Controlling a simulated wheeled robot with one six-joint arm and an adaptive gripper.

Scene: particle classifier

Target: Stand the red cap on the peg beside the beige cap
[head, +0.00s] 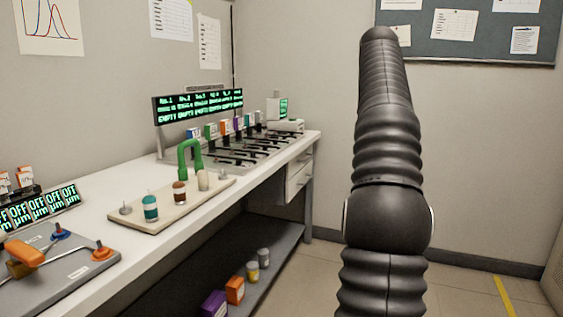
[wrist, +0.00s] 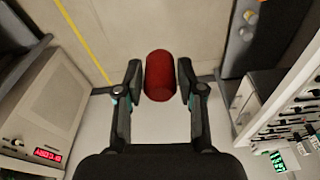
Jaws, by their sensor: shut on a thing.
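My gripper (wrist: 160,82) is shut on the red cap (wrist: 160,65), a dark red cylinder held between its two fingertips in the wrist view. Below the cap in that view is pale floor or wall. In the head view my gripper and the red cap do not show; only my black ribbed arm stands at centre right. The beige cap (head: 203,180) stands upright on a tan board (head: 165,222) on the white bench, next to a brown cap (head: 179,192). A teal cap (head: 150,208) stands nearer. A small grey peg or knob (head: 125,209) is at the board's near left end.
A green arch (head: 189,148) rises behind the caps. The bench (head: 100,178) also carries a lit display (head: 198,103) and a grey plate (head: 62,265) with an orange handle. In the wrist view, a box with a red readout (wrist: 47,154) is at left.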

